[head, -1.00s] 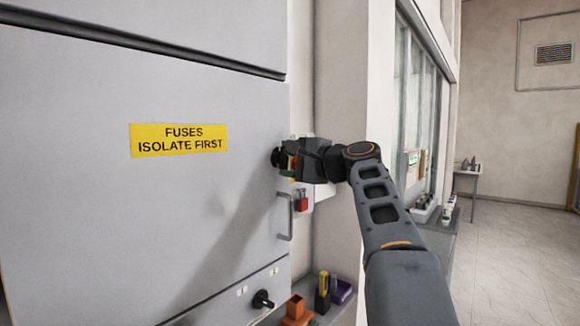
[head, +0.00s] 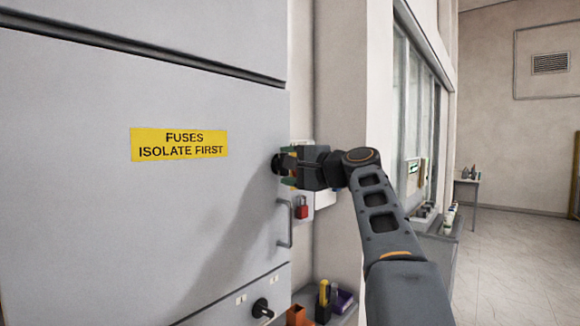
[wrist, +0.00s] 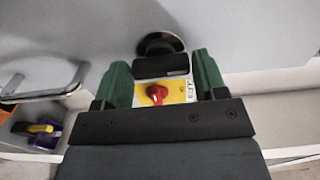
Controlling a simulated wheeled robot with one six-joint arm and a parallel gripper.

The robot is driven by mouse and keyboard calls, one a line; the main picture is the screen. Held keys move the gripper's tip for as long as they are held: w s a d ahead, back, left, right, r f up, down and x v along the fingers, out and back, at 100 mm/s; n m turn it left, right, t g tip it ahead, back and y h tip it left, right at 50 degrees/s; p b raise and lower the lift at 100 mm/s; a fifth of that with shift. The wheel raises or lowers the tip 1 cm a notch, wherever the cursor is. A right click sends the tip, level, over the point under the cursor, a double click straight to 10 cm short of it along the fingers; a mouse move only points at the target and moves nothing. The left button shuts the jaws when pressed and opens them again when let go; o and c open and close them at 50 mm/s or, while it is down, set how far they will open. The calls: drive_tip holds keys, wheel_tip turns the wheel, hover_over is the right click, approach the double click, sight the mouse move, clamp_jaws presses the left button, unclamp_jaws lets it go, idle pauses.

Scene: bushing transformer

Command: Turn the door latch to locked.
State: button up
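The door latch (wrist: 160,67) is a black bar on a round black base (wrist: 160,43), on the grey cabinet door. In the wrist view the bar lies across the picture, parallel to my palm. In the head view the round base (head: 278,163) shows at the door's right edge and my gripper mostly hides the bar. My gripper (wrist: 162,72) has its green fingers spread wide, one beyond each end of the bar. It also shows in the head view (head: 288,167). I cannot tell whether either finger touches the bar.
A pull handle (head: 287,223) stands out from the door below the latch. A red-and-yellow switch (wrist: 157,93) and a red padlock (head: 301,208) sit beside the door edge. A black knob (head: 262,308) and a shelf with an orange block (head: 296,315) are lower down.

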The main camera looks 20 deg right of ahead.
drive_tip(key=o, duration=0.3)
drive_tip(key=shift+o, duration=0.2)
drive_tip(key=b+v, duration=0.2)
drive_tip(key=v, duration=1.1)
drive_tip(key=shift+s+d+b, duration=0.2)
drive_tip(key=shift+s+b, duration=0.15)
drive_tip(key=shift+s, duration=0.05)
